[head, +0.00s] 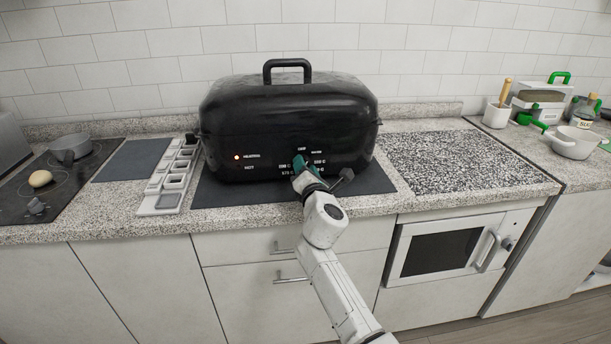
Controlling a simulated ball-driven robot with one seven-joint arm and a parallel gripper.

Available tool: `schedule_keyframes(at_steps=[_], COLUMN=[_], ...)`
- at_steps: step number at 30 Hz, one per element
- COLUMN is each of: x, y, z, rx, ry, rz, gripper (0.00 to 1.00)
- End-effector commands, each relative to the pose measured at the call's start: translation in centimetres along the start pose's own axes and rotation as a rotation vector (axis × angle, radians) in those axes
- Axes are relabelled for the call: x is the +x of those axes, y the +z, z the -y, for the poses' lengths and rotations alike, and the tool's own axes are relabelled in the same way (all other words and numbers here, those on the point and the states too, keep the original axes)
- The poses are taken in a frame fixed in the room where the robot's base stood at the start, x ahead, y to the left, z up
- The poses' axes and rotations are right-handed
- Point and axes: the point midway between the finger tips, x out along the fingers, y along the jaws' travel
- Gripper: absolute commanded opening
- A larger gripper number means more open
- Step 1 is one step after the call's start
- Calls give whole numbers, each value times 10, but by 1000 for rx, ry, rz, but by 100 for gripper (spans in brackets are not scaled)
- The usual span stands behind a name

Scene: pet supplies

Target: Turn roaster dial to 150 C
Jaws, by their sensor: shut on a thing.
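The black roaster (245,115) stands closed on a dark mat on the counter, its lid handle upright on top. White temperature markings are printed on its front, too small to read surely. An orange light (237,157) glows beside the heating label at the left of the front. My gripper (303,164) reaches the front panel from below, amid the markings, and is shut on the dial. The gripper covers the dial, so I cannot tell where its pointer stands.
A divided tray (164,202) with small compartments lies left of the roaster. A cooktop (75,190) with a pot (74,148) is farther left. A speckled board (460,160) lies clear to the right, with a white bowl (572,143) and a utensil pot (496,116) beyond.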

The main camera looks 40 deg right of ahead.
Motion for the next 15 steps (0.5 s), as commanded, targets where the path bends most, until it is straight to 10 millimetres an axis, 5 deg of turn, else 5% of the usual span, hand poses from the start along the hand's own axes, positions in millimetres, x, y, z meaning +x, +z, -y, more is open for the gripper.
schedule_keyframes(at_steps=[15], x=[0], y=[-6], z=[6], rx=[492], ry=[9], rz=[35], gripper=[13])
